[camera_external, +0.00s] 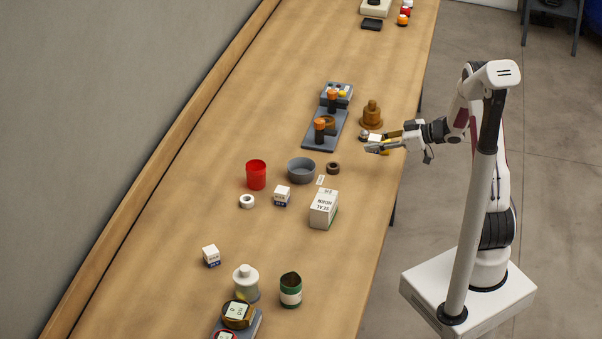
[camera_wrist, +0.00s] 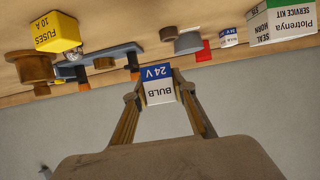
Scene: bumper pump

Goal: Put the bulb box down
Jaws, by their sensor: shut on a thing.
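The bulb box, white with a blue "24 V" band, is pinched between the two fingertips of my gripper (camera_wrist: 160,98). It fills the gap between them in the wrist view (camera_wrist: 158,86), and its lettering is upside down there. In the external view my gripper (camera_external: 378,143) is over the right edge of the table, near the brown stepped part. The held box shows there only as a small white patch (camera_external: 375,138), partly hidden by the fingers. I cannot tell whether its underside touches the table (camera_external: 180,190).
A yellow fuses box (camera_wrist: 57,33) and brown stepped part (camera_external: 371,115) are close by. A grey tray (camera_external: 318,143), dark ring (camera_external: 333,168), grey bowl (camera_external: 301,170), red cup (camera_external: 256,174) and service kit box (camera_external: 323,209) stand left or nearer. Bare wood lies between the kit and table edge.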

